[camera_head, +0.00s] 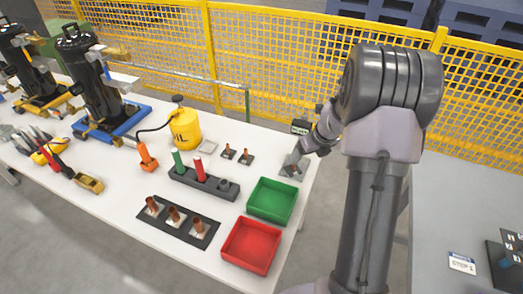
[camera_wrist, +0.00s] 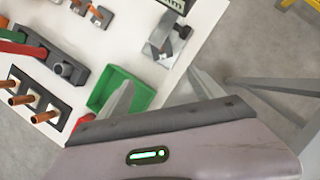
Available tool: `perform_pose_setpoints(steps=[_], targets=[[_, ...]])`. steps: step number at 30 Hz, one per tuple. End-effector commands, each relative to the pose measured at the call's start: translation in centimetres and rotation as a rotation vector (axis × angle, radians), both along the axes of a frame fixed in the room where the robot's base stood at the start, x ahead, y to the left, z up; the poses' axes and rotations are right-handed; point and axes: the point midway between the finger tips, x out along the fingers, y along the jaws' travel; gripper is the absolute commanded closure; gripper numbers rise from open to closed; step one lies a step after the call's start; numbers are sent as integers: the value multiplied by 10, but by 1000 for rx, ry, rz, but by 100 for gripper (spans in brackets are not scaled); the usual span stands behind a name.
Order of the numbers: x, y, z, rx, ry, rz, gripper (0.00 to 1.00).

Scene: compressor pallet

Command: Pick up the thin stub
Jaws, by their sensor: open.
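Two small copper stubs stand on small dark bases near the middle of the white table: the left one (camera_head: 228,151) and the right one (camera_head: 246,156). They look thinner than the copper stubs (camera_head: 174,214) in the black holder. In the wrist view the small stubs (camera_wrist: 97,14) show at the upper left. I cannot tell for certain which is the thin stub. My gripper (camera_wrist: 162,92) is open and empty, its two fingers apart over the table's right edge, well to the right of the small stubs. In the head view my arm hides most of it.
A green bin (camera_head: 272,200) and a red bin (camera_head: 251,245) sit at the table's right end. A grey metal stand (camera_wrist: 166,42) is near my fingers. A dark holder (camera_head: 204,183) with green and red pieces lies beside the small stubs. A yellow mesh fence (camera_head: 280,50) runs behind.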

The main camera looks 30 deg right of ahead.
Motion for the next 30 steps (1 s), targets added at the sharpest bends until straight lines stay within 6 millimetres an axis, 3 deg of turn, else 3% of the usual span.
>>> perform_pose_setpoints(steps=[3, 9, 14, 22, 30], targets=[[12, 1, -38, 3, 3, 0, 24], [34, 0, -90, 2, 3, 4, 24], [43, -1, -107, 1, 2, 5, 24], [66, -7, -151, 2, 4, 6, 24], [68, -7, -151, 1, 3, 6, 24]])
